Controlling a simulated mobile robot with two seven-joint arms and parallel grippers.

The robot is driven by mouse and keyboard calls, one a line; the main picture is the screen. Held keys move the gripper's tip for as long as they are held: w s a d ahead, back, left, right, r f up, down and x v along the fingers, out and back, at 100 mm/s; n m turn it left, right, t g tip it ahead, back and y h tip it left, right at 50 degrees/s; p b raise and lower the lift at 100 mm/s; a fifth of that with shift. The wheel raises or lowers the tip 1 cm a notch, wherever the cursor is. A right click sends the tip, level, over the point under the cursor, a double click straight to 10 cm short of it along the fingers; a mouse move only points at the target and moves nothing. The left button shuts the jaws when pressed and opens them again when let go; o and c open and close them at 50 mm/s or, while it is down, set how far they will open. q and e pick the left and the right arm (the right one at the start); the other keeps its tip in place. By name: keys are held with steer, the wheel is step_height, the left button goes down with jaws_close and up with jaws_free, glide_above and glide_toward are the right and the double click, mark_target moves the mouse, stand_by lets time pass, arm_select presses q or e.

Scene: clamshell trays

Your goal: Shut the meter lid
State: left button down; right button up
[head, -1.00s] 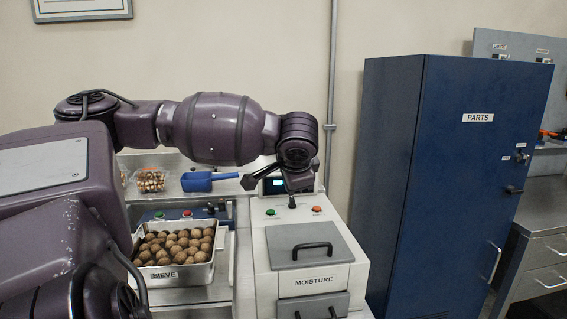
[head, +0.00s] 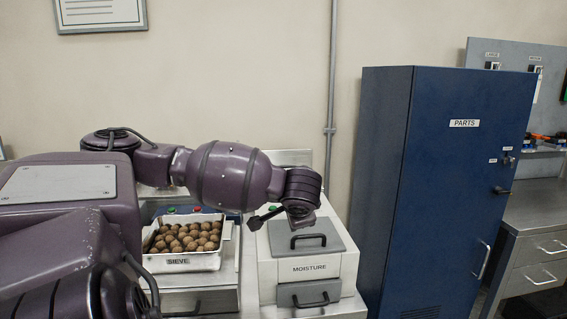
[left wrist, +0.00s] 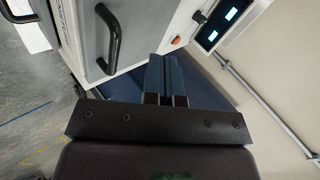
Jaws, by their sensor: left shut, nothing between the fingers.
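The moisture meter (head: 312,268) is a white box to the right of the sieve. Its grey meter lid (head: 322,231) with a black bar handle lies flat on the sloped top and looks shut; any small gap is too fine to tell. My left gripper (head: 302,217) hangs over the back of the lid in the head view, its fingertips hidden. In the left wrist view the fingers (left wrist: 167,80) are together and empty. The lid's handle (left wrist: 113,40) is to their left there, apart from them. My right gripper is not in view.
A metal sieve tray (head: 186,262) full of brown balls stands left of the meter. A tall blue parts cabinet (head: 450,200) stands to its right. The meter's lit display (left wrist: 220,22) shows in the left wrist view. A grey pipe (head: 329,130) runs up the wall.

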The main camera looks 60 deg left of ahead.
mark_target(296, 239)
arm_select(q)
steer(key=f, duration=0.1)
steer(key=d+f, duration=0.1)
steer(key=s+f, duration=0.1)
steer(key=shift+d+f, duration=0.25)
steer(key=shift+d, duration=0.1)
steer(key=shift+d+f, duration=0.2)
steer(key=shift+f, duration=0.55)
